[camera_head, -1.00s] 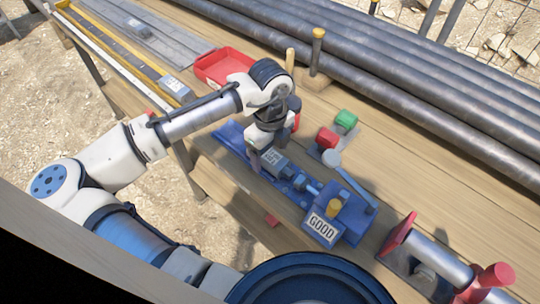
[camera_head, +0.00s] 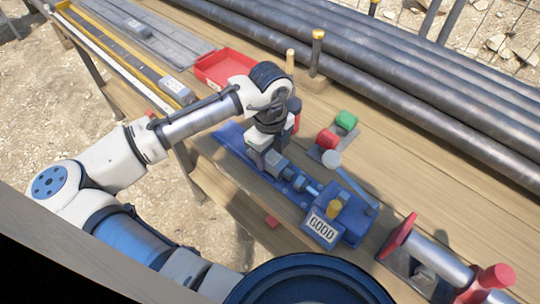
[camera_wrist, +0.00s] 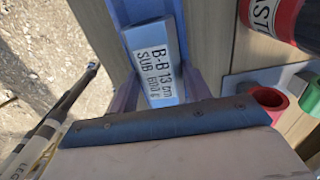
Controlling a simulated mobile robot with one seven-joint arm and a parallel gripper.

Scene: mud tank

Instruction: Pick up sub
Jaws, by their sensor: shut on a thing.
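The sub (camera_wrist: 157,60) is a pale blue-grey block labelled "B-B 13 cm SUB 600 g" in the wrist view. My gripper (camera_wrist: 158,92) is shut on it, with one finger on each side. In the head view my gripper (camera_head: 264,160) is low over the blue fixture (camera_head: 229,137) and hides most of the sub. I cannot tell whether the sub touches the fixture.
The fixture's right end bears a "GOOD" sign (camera_head: 321,228) and a yellow knob (camera_head: 333,209). Red (camera_head: 327,138) and green (camera_head: 346,120) pieces stand behind it. A red tray (camera_head: 222,68) lies behind my arm; long pipes (camera_head: 420,85) line the back.

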